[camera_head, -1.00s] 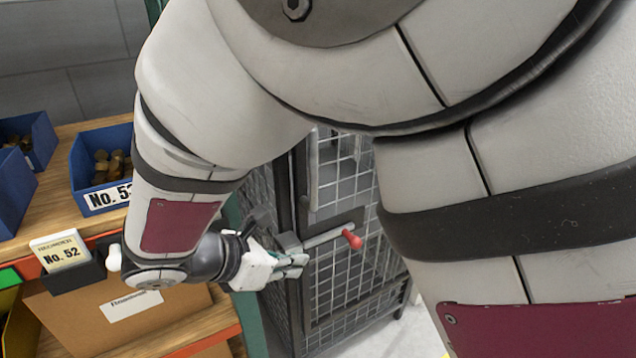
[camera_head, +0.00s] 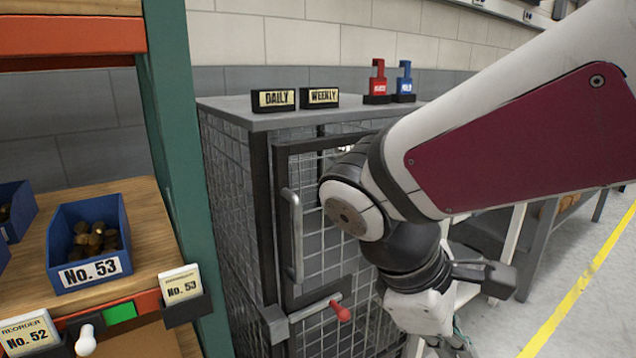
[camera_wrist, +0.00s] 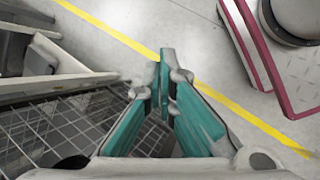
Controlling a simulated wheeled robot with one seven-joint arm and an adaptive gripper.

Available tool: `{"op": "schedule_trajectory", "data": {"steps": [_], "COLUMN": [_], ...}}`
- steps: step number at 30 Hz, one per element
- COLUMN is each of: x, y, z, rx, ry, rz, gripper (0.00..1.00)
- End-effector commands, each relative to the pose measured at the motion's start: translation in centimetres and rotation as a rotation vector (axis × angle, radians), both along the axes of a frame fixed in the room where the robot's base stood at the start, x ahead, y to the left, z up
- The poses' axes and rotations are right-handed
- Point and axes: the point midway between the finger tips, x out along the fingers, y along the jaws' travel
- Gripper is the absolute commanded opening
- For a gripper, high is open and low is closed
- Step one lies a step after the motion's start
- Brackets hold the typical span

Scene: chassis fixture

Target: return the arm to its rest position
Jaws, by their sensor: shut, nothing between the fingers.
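My arm reaches in from the right in the head view. My gripper (camera_wrist: 166,85) points down over the floor in the wrist view, its teal-padded fingers together at the tips with nothing between them. In the head view only its upper part shows at the bottom edge, and the fingertips are cut off. The gripper is in front of and to the right of the mesh cage (camera_head: 235,190), apart from its red-tipped latch (camera_head: 342,312).
A shelf with a blue bin of brass parts (camera_head: 90,245) and a green post (camera_head: 175,130) stand at left. Signs (camera_head: 273,100) and red and blue holders (camera_head: 377,82) sit on the cage top. Open floor with a yellow line (camera_head: 580,285) lies at right.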

Motion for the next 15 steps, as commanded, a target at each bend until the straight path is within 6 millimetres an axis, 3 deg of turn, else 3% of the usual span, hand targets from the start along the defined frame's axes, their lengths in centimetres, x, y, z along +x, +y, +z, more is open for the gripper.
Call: {"op": "schedule_trajectory", "data": {"steps": [3, 6, 15], "x": [-3.9, -7.1, -13.3], "y": [-2.5, -3.6, -3.6], "z": [0.8, 1.0, 0.5], "rx": [0.109, 0.201, 0.410], "ry": [-0.059, -0.104, -0.201], "rz": [-0.237, -0.427, -0.826], "gripper": [0.00, 0.00, 0.00]}}
